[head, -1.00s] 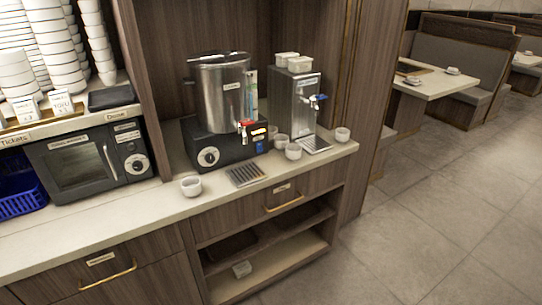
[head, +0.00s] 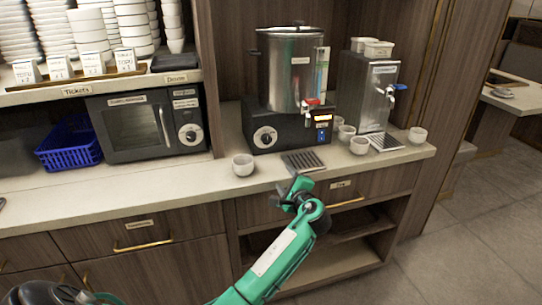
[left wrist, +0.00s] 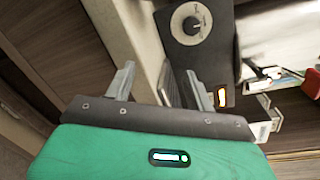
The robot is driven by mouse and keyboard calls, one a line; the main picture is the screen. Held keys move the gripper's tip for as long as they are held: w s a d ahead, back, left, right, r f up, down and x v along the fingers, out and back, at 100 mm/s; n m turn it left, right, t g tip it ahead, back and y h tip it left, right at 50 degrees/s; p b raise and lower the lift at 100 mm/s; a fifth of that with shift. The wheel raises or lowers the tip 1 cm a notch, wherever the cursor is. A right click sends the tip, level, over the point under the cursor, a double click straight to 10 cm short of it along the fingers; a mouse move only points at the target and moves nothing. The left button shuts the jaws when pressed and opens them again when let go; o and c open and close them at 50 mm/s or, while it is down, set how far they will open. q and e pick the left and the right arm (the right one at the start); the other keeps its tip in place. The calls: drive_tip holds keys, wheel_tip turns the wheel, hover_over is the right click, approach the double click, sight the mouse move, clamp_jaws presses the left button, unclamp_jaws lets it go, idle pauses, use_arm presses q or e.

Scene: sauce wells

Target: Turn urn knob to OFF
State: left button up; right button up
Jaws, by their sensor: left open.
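The urn (head: 291,88) is a steel cylinder on a black base, standing on the counter. Its round knob (head: 265,138) is on the left of the base front, with a pale dial and a dark centre. The knob also shows in the left wrist view (left wrist: 191,24), beyond my fingers. A red-handled tap and a lit orange display (left wrist: 221,98) are to its right. My left gripper (head: 297,186) is in front of the counter edge, below the knob and apart from it. In the left wrist view its two fingers (left wrist: 160,84) are spread and empty. My right gripper is not in view.
A white cup (head: 243,165) stands on the counter left of the drip grille (head: 303,161). More cups stand right of the urn, by a steel dispenser (head: 367,92). A microwave (head: 150,125) and a blue basket (head: 70,145) are at left.

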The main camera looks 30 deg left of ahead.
use_arm(q)
wheel_tip(320, 180, up, 5)
drive_tip(key=w+y, duration=0.1)
drive_tip(key=w, duration=0.1)
drive_tip(key=p, duration=0.1)
approach(268, 141)
drive_tip(key=x, duration=0.8)
drive_tip(key=shift+w, duration=0.15)
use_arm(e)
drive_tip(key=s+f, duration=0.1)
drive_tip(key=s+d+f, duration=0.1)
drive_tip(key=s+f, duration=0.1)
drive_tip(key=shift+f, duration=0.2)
